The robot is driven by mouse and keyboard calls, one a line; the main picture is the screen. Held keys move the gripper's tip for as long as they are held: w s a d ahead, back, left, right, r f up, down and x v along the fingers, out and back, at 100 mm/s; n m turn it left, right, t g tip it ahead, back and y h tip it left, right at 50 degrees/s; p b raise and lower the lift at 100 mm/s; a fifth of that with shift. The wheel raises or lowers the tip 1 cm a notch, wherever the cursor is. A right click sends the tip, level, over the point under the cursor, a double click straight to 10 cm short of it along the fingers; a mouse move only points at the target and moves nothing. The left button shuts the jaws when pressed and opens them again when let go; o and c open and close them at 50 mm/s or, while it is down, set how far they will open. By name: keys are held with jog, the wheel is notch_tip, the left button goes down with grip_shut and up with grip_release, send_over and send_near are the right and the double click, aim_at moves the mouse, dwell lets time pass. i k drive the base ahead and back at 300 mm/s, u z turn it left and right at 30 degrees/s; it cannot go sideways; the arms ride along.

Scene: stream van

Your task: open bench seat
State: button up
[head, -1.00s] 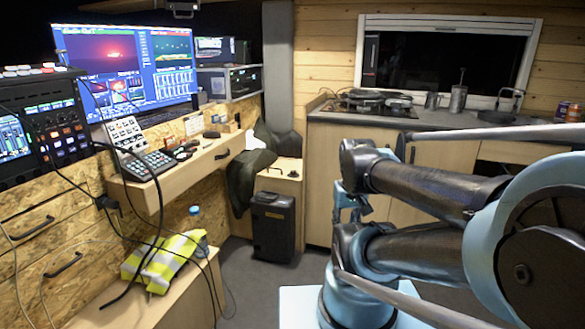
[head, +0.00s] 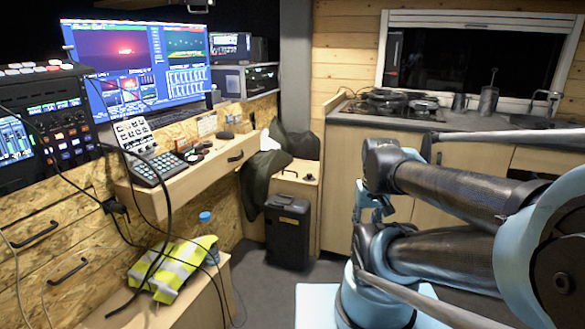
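A low wooden bench (head: 205,291) stands at the lower left of the head view, partly cut off by the bottom edge. A yellow hi-vis vest (head: 176,268) and a blue-capped bottle (head: 208,224) are on it. A second wooden box top with a small dark knob (head: 291,173) shows behind a black case; I cannot tell which of the two is the bench seat. My gripper (head: 371,208) seems to be the small light-blue part by my folded arm at the right. It is apart from both, and its fingers are not clear.
The black case (head: 288,231) stands on the floor before the box. A dark jacket (head: 263,176) hangs by the desk (head: 205,165). Loose black cables hang over the bench. A kitchen counter (head: 440,125) runs behind my arm. Some grey floor (head: 262,284) is clear between bench and arm.

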aim_at(304, 170)
jog(key=i, duration=1.2)
